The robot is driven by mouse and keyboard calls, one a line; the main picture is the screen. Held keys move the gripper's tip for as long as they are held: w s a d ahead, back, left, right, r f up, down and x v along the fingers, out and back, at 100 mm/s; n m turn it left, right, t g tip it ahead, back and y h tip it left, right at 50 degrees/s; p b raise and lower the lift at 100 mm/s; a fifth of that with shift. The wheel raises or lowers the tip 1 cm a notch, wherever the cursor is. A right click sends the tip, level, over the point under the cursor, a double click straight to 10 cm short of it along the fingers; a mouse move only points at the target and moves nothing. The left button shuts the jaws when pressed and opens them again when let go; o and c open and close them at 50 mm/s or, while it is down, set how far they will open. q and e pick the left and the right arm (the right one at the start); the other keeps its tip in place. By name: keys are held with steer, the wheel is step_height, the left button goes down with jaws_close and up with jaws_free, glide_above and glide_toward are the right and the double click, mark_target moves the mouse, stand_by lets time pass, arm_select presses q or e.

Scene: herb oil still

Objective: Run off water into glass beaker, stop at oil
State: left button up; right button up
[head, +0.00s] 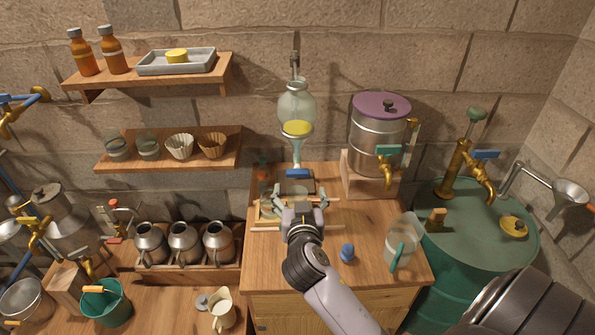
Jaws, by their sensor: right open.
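The separating funnel (297,104) hangs upright at the back of the wooden cabinet. A yellow layer (297,128) sits in its bulb above a pale blue layer (297,146) in the narrowing part. A blue tap handle (298,174) is at its lower end. My right gripper (302,194) is open in front of and below the tap, apart from it. A clear glass vessel (269,203), perhaps the beaker, stands left of the gripper and is partly hidden. My left gripper is not in view.
A steel drum with a purple lid (382,105) and brass tap stands right of the funnel. A small blue object (347,252) lies right of my arm. A green barrel (470,225) with brass taps is at right. Metal jugs (184,243) stand at left.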

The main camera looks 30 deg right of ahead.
mark_target(298, 175)
steer(key=p+x, duration=0.2)
steer(key=x, duration=0.9)
steer(key=c, duration=1.2)
